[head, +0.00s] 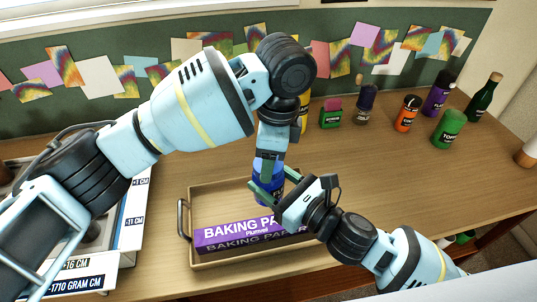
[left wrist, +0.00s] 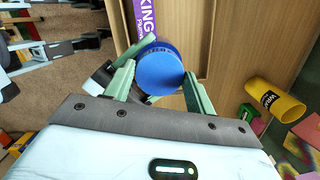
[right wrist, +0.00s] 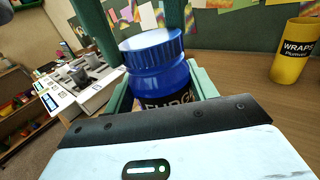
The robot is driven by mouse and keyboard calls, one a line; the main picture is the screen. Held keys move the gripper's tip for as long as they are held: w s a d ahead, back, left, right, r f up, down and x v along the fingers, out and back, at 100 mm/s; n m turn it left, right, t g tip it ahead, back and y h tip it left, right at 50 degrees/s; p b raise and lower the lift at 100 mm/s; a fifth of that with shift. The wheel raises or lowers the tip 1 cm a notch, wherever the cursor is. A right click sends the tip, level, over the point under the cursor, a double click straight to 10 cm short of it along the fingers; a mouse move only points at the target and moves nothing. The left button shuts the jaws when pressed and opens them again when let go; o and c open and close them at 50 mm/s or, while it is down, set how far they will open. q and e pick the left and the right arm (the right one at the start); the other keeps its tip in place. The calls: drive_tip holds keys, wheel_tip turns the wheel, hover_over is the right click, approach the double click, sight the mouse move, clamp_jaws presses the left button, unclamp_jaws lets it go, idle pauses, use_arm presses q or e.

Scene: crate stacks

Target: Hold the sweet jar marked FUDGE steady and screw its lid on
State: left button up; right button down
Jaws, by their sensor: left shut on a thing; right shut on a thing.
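The blue FUDGE jar (right wrist: 160,80) stands upright in the right wrist view, its label partly cut off by my gripper's body. Its blue lid (right wrist: 150,45) sits at the top of the jar; whether it is threaded tight I cannot tell. My right gripper (head: 272,192) is shut on the jar's body from the side. My left gripper (head: 268,160) comes down from above, shut on the lid. In the left wrist view the round lid (left wrist: 160,70) lies between my left fingers and hides most of the jar. In the head view the arms hide much of the jar (head: 268,190).
A wooden tray (head: 200,262) with a handle holds a purple baking paper box (head: 245,232) beside the jar. A scale (head: 130,225) is at the left. A yellow WRAPS tub (right wrist: 295,50), an orange jar (head: 406,115) and several other containers stand toward the back and right.

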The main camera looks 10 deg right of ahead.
use_arm(q)
drive_tip(key=m, duration=0.6)
drive_tip(key=shift+m+t, duration=0.4)
drive_tip(key=m+h, duration=0.1)
drive_tip(key=m, duration=1.1)
drive_tip(key=shift+a+m+h, duration=0.1)
drive_tip(key=shift+m+h, duration=0.3)
drive_tip(key=m, duration=0.4)
drive_tip(key=shift+m+h, duration=0.3)
drive_tip(key=m, duration=0.3)
drive_tip(key=o, duration=1)
drive_tip(key=shift+f, duration=0.1)
drive_tip(key=shift+o, duration=0.2)
wheel_tip(320, 180, up, 12)
drive_tip(key=a, duration=0.1)
drive_tip(key=shift+s, duration=0.4)
